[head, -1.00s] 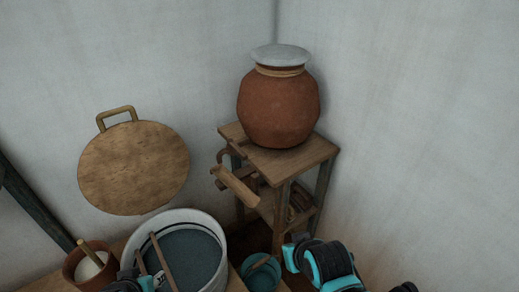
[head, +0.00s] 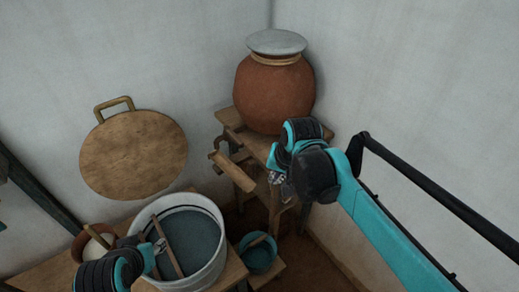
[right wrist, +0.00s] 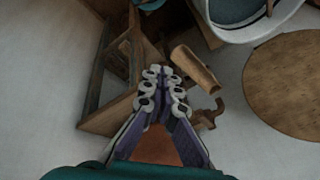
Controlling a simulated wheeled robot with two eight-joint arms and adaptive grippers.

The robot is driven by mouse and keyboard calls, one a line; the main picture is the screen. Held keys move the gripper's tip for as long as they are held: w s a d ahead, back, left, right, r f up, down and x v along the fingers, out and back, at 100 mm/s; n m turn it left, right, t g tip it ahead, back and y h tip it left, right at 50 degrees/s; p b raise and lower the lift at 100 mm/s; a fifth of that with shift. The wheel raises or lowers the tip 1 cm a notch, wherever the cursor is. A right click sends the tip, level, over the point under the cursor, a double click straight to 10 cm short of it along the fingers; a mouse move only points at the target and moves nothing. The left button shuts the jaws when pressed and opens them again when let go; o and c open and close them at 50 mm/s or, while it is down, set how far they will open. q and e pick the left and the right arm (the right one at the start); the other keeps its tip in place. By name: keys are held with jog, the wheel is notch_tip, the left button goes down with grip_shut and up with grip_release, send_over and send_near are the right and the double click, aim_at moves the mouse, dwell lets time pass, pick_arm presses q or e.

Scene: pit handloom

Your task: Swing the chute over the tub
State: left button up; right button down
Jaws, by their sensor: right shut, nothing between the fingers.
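The chute (head: 232,170) is a short wooden trough on the stand's left side, sloping down to the right, and it also shows in the right wrist view (right wrist: 194,68). The tub (head: 216,262) is white, holds dark liquid, and stands lower left of the chute; part of it shows in the right wrist view (right wrist: 273,31). The chute is not over it. My right gripper (head: 274,175) is shut and empty, right of the chute and apart from it. Its fingers (right wrist: 163,78) show close together. My left gripper (head: 158,246) is at the tub's left side, by a stick; its jaws are unclear.
A clay pot (head: 272,92) with a grey lid stands on the wooden stand (head: 228,117). A round wooden board (head: 133,155) leans on the wall. A small teal bucket (head: 258,258) sits right of the tub, and a brown pot (head: 82,245) left of it.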

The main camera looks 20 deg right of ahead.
jog(key=w+d+r+m+g+p, duration=0.1)
jog(key=w+r+m+g+p, duration=0.3)
jog(key=w, duration=0.6)
jog(key=m+g+y+p, duration=0.1)
jog(key=m+y+p, duration=0.1)
jog(key=m+p, duration=0.3)
send_over(259, 158)
jog(key=s+d, duration=0.2)
jog(key=f, duration=0.4)
jog(key=shift+w, duration=0.25)
jog(key=b+x, duration=0.2)
jog(key=x, duration=0.8)
jog(key=shift+b, duration=0.3)
